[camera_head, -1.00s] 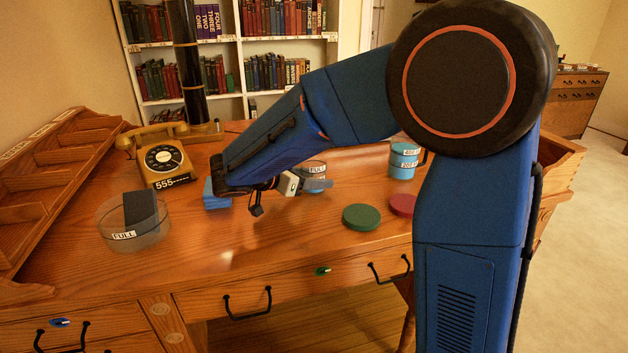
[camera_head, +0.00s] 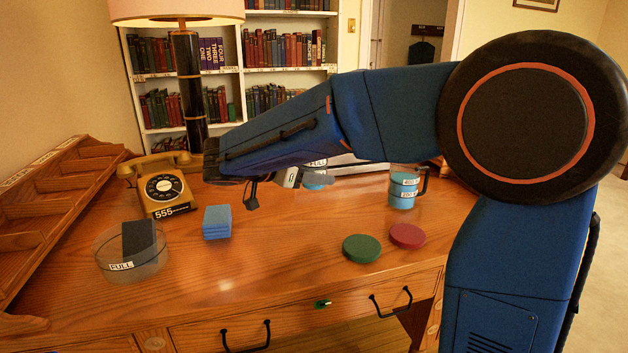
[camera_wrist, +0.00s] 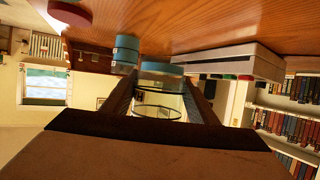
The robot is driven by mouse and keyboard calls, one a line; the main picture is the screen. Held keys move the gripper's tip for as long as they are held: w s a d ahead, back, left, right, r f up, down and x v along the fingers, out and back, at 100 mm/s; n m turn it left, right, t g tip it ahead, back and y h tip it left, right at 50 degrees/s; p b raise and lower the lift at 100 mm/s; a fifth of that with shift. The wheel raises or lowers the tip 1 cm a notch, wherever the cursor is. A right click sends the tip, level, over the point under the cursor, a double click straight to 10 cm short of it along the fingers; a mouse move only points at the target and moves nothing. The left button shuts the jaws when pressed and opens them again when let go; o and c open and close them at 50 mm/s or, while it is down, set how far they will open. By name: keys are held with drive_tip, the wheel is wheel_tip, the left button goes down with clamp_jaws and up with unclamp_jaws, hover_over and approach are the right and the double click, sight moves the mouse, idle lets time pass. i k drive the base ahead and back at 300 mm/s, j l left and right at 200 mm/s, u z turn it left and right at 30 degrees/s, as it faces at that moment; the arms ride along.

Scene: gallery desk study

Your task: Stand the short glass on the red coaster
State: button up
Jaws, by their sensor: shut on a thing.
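The short glass (camera_head: 315,181) is clear, with blue liquid and a FULL label, and is partly hidden by my gripper. My gripper (camera_head: 300,179) is shut on it and holds it upright, seemingly above the desk. In the wrist view, which is upside down, the glass (camera_wrist: 158,108) stands between the two dark fingers. The red coaster (camera_head: 407,235) lies flat and bare near the desk's front right, to the right of and nearer the front than the glass. It also shows at the wrist view's top left corner (camera_wrist: 70,12).
A green coaster (camera_head: 361,249) lies beside the red one. A measuring jug (camera_head: 403,188) with blue liquid stands behind them. A blue stack (camera_head: 217,222), a FULL clear dish (camera_head: 130,256) and a telephone (camera_head: 163,188) are at left. A pale flat box (camera_wrist: 228,60) is behind the glass.

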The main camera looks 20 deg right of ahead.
sight(408, 233)
drive_tip(key=k+l, duration=0.2)
drive_tip(key=l, duration=0.15)
drive_tip(key=k+l, duration=0.15)
drive_tip(key=l, duration=0.15)
drive_tip(key=k+l, duration=0.2)
drive_tip(key=l, duration=0.15)
